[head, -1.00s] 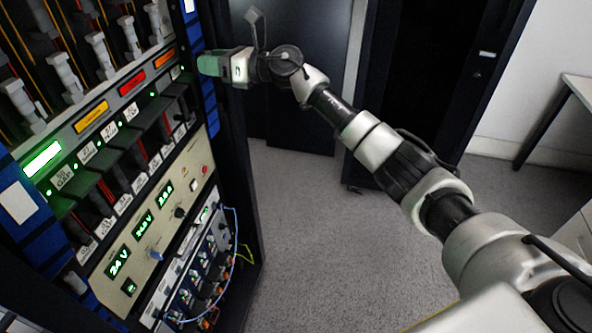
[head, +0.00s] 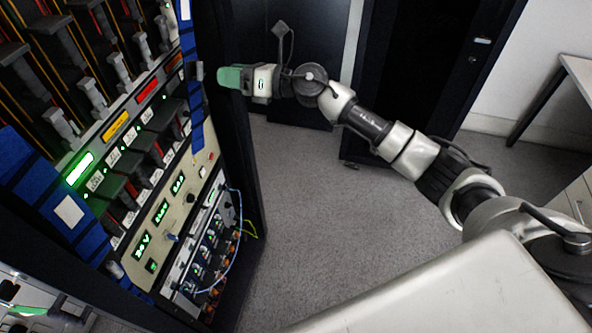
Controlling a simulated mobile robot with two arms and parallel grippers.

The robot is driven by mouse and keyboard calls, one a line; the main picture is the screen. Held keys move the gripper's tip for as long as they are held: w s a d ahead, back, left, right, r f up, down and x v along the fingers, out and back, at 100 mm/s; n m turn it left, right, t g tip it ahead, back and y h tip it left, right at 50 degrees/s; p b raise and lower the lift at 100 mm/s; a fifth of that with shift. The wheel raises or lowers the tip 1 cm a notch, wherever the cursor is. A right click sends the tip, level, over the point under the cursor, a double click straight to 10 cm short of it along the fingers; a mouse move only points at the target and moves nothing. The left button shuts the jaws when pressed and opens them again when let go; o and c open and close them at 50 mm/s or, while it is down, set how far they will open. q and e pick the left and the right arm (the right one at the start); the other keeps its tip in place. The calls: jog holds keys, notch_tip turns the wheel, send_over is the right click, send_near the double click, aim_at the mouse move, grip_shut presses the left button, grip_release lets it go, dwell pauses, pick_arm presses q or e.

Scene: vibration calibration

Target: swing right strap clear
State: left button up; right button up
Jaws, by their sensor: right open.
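A blue strap (head: 188,52) runs down the right side of the equipment rack, with a small dark grip (head: 197,71) on it. My right gripper (head: 222,76), with green fingers, is just right of that grip, open and apart from it, seen from the side. Another wide blue strap (head: 35,185) with a white label lies on the rack's left side. A white and dark part with a green piece (head: 30,311) is cut off at the bottom left; I cannot tell whether it is my left gripper.
The rack holds lever switches (head: 118,70), coloured displays (head: 115,127), a cream panel with green readouts (head: 165,210) and cables (head: 238,215) at its lower right. Dark cabinets (head: 430,70) stand behind. A table (head: 575,80) is at right.

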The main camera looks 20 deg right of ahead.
jog(key=b+v, duration=0.2)
jog(key=v, duration=0.3)
jog(key=d+f+m+t+h+b, duration=0.1)
jog(key=d+f+m+h, duration=0.1)
jog(key=f+m, duration=0.5)
jog(key=d+f+m+t+h+b, duration=0.1)
jog(key=d+f+m+h, duration=0.2)
jog(key=f, duration=1.2)
jog(key=d+f+m+t+h+b, duration=0.1)
jog(key=d+f+m+h, duration=0.2)
jog(key=f+m, duration=0.7)
jog(key=shift+s+f+m+t+h, duration=0.3)
jog(key=shift+s+f+t, duration=0.1)
jog(key=shift+f, duration=0.35)
jog(key=shift+d, duration=0.15)
